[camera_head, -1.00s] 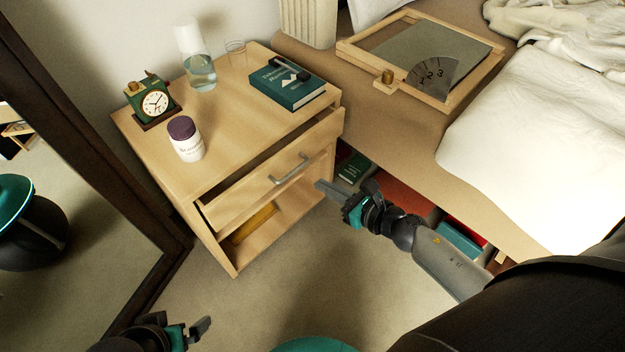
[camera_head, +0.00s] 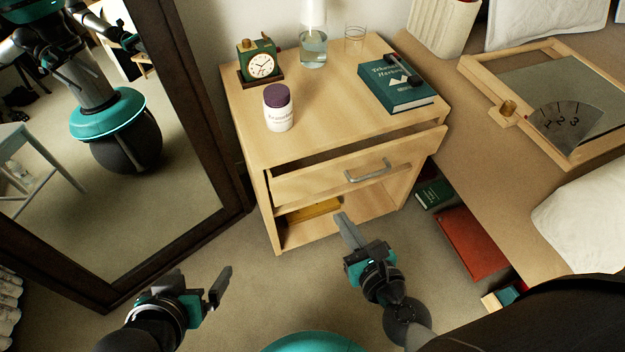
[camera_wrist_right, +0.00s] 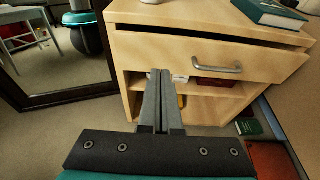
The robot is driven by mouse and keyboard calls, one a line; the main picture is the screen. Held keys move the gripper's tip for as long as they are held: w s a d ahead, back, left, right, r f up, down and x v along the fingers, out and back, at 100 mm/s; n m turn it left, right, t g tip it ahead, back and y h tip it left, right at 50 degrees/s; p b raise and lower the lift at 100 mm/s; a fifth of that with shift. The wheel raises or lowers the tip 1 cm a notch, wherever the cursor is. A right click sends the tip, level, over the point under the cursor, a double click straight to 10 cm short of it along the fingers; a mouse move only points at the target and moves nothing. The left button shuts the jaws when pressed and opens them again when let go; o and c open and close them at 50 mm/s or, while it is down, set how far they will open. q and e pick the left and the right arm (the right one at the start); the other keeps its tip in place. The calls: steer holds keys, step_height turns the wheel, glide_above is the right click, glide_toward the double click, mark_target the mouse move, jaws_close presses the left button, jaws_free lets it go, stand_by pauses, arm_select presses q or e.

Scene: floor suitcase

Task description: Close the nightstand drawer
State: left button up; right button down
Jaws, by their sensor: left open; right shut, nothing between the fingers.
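The wooden nightstand (camera_head: 262,222) stands against the wall, and its top drawer (camera_head: 315,184) is pulled partly out, with a dark gap behind the front panel. The drawer has a grey bar handle (camera_head: 368,171); the handle also shows in the right wrist view (camera_wrist_right: 217,68). My right gripper (camera_head: 342,219) is shut and empty, in front of and below the drawer front, apart from it. Its fingers (camera_wrist_right: 159,76) point toward the nightstand in the right wrist view. My left gripper (camera_head: 212,290) is open and empty, low on the left, away from the nightstand.
On the nightstand top are a clock (camera_head: 261,66), a purple-lidded jar (camera_head: 278,110), a bottle (camera_head: 313,48), a glass (camera_head: 355,39) and a green book (camera_head: 396,88). A dark-framed mirror (camera_head: 190,150) leans at left. The bed platform (camera_head: 490,165) is at right, with books beneath.

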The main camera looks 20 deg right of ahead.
glide_toward(313, 173)
steer(key=x, duration=0.5)
steer(key=shift+s+f, duration=0.1)
steer(key=shift+f, duration=0.15)
arm_select(q)
steer(key=shift+w+d, duration=0.25)
arm_select(e)
steer(key=shift+w, duration=0.85)
